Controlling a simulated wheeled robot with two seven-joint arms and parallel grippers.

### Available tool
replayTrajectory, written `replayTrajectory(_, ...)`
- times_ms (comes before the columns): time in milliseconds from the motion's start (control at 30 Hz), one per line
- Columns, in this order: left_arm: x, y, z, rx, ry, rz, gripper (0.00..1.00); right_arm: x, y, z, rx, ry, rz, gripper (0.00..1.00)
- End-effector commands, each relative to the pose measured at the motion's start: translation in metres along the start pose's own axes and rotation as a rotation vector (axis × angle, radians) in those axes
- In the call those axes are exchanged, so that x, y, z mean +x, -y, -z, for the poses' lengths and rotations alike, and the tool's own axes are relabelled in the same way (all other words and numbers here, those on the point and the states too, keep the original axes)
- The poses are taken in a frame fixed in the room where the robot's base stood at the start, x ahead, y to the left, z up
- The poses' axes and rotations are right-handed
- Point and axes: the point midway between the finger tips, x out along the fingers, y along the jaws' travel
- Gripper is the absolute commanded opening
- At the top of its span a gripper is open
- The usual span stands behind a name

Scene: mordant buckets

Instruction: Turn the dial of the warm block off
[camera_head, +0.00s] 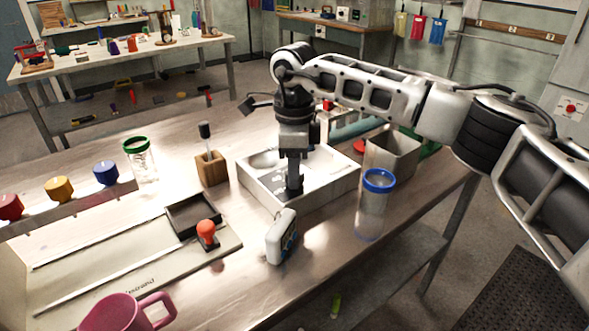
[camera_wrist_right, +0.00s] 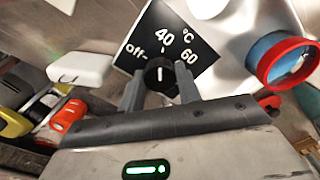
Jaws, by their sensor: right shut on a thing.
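The dial (camera_wrist_right: 159,73) is a black round knob on a black plate (camera_wrist_right: 186,30) marked off, 40, 60 and °C, in the right wrist view. Its white line points up, toward the 40 mark. My right gripper (camera_wrist_right: 160,88) is shut on the dial, one finger at each side. In the head view my right gripper (camera_head: 294,190) reaches straight down at the white box-shaped block (camera_head: 322,200) on the table and hides the dial. My left gripper is not in view.
A blue-lidded clear jar (camera_head: 372,205) and a grey bin (camera_head: 393,155) stand right of the block. A white device (camera_head: 281,238) stands in front. A red-knobbed stamp (camera_head: 207,233), a black tray (camera_head: 192,214) and a wooden holder (camera_head: 211,168) stand to the left.

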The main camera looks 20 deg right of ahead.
Motion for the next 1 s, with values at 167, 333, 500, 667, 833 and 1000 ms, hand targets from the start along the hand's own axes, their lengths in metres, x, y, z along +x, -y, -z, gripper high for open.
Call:
replayTrajectory(167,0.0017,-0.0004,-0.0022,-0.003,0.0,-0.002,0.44,-0.001,0.0004,-0.0002,-0.169,0.003,0.002,0.11)
replayTrajectory(333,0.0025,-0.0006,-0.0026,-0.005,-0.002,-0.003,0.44,-0.0013,0.0004,-0.0002,-0.33,0.002,0.002,0.11)
replayTrajectory(500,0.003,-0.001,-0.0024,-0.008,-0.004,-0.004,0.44,-0.0016,0.0005,-0.0001,-0.489,0.002,0.003,0.11)
replayTrajectory(667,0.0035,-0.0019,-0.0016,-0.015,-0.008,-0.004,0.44,-0.0018,0.0005,-0.0001,-0.628,0.002,0.004,0.11)
replayTrajectory(833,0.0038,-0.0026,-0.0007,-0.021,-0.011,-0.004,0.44,-0.0019,0.0005,0.0,-0.751,0.002,0.004,0.11)
replayTrajectory(1000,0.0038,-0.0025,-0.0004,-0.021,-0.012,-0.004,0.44,-0.002,0.0005,-0.0001,-0.841,0.002,0.004,0.11)
